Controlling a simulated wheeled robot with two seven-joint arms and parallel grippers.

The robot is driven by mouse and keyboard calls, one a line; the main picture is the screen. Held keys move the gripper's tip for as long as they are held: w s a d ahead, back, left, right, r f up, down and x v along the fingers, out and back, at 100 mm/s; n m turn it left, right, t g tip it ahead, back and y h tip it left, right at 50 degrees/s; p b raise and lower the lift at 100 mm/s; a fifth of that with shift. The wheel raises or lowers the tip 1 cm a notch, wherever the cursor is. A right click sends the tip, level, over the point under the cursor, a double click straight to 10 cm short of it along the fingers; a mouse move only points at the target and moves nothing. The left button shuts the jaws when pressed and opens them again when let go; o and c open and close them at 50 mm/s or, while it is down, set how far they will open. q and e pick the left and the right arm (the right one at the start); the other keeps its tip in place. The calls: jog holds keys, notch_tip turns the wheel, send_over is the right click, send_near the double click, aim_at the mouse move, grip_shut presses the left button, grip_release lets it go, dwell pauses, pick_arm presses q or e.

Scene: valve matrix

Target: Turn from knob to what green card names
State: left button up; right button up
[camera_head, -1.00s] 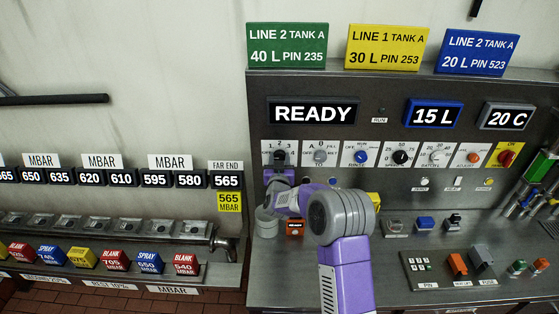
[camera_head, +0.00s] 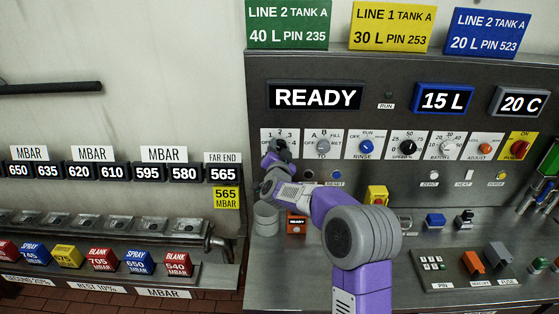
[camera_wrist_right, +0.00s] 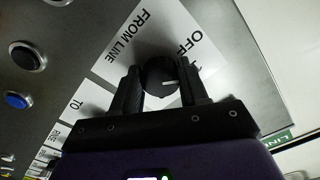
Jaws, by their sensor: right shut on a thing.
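The green card (camera_head: 288,25) on top of the panel reads LINE 2 TANK A, 40 L, PIN 235. The from knob is the leftmost dial on the panel, under numbers 1 to 4 on a white plate (camera_head: 269,136). In the head view my right gripper (camera_head: 278,153) covers most of it. In the right wrist view the black from knob (camera_wrist_right: 158,75) sits between the two fingers of my right gripper (camera_wrist_right: 160,88), shut on it. Its white mark points right in that view. OFF and FROM LINE lettering shows beside it. My left gripper is out of view.
The display (camera_head: 315,96) reads READY.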

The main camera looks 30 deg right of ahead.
jog(key=m+b, duration=0.5)
jog(key=shift+f+m, duration=0.1)
jog(key=shift+m, duration=0.2)
jog(key=m+b, duration=0.2)
jog(key=m, duration=0.1)
jog(key=shift+a+b, duration=0.1)
jog(key=shift+b, duration=0.25)
jog(key=shift+r+m+b, duration=0.2)
jog(key=shift+m+b, duration=0.35)
jog(key=shift+m, duration=0.65)
jog(key=o, duration=1.1)
jog(key=shift+c, duration=0.2)
jog(key=v, duration=0.7)
jog(key=shift+s, duration=0.25)
